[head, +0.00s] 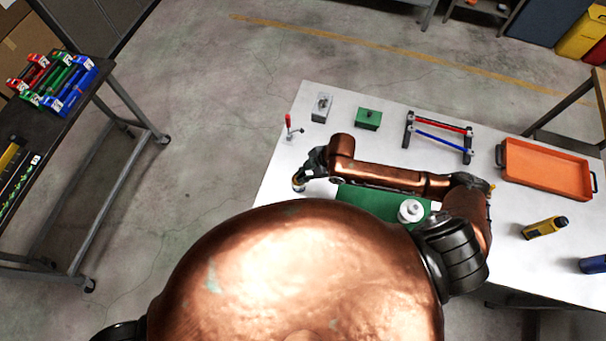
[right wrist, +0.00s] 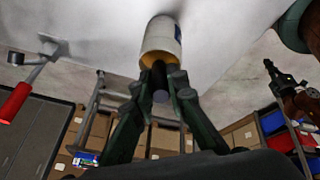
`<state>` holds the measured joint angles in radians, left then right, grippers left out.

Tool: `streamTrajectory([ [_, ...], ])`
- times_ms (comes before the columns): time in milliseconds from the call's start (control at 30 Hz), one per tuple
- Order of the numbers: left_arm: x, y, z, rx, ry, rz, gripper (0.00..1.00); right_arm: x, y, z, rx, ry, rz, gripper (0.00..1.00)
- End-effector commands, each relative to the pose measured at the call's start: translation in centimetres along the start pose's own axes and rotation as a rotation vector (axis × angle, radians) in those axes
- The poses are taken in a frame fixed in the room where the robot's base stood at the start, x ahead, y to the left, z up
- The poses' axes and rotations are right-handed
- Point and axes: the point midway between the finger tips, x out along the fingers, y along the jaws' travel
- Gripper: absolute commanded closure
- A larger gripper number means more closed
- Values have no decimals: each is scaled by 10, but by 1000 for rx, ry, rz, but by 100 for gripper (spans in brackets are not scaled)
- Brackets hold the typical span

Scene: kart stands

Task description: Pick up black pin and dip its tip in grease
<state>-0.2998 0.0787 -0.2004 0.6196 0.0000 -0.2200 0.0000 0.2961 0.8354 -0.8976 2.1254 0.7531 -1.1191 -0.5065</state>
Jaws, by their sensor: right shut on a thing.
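The black pin (right wrist: 160,82) is between the fingers of my right gripper (right wrist: 163,95), which is shut on it. The grease can (right wrist: 162,36), white with yellow grease at its mouth, is straight ahead of the fingers in the right wrist view. The pin's far end overlaps the can's yellow mouth; I cannot tell how deep it is. In the head view, my right gripper (head: 311,168) is just above the can (head: 298,184) at the table's left side. The pin is hidden there. My left gripper is not in view.
A red-handled clamp (head: 289,126) stands close behind the can. A grey block (head: 321,107), green block (head: 368,118), rod rack (head: 438,135) and orange tray (head: 545,170) line the table's back. A green mat (head: 375,205) lies partly under my arm.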

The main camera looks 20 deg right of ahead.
Motion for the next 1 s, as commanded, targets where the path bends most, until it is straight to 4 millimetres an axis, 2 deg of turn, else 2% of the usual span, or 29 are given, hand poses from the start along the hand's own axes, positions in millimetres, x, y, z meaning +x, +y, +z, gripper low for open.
streamTrajectory([
  [1000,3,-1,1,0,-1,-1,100,8,-2,4,0,0,0,100],
])
